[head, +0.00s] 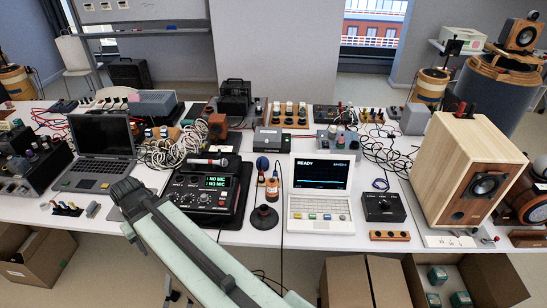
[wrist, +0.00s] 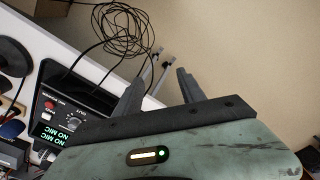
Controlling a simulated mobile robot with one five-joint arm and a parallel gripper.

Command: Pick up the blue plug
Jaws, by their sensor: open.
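In the head view, a small row of coloured plugs (head: 66,208) stands near the table's front left edge, in front of the laptop. Blue seems to be among the colours, but the plugs are too small to tell apart surely. My gripper (wrist: 161,78) shows in the wrist view with its two dark fingers apart and nothing between them. It is beyond the table's front edge, over the floor side. In the head view my arm reaches up and left, its end to the right of the plug row. No blue plug shows clearly in the wrist view.
The white table (head: 262,235) is crowded. A grey laptop (head: 103,146), a mixer reading NO MIC (head: 206,190), a white computer (head: 320,195) and a wooden speaker (head: 470,170) stand on it. A coiled black cable (wrist: 122,30) lies near the gripper. Cardboard boxes (head: 40,260) stand on the floor.

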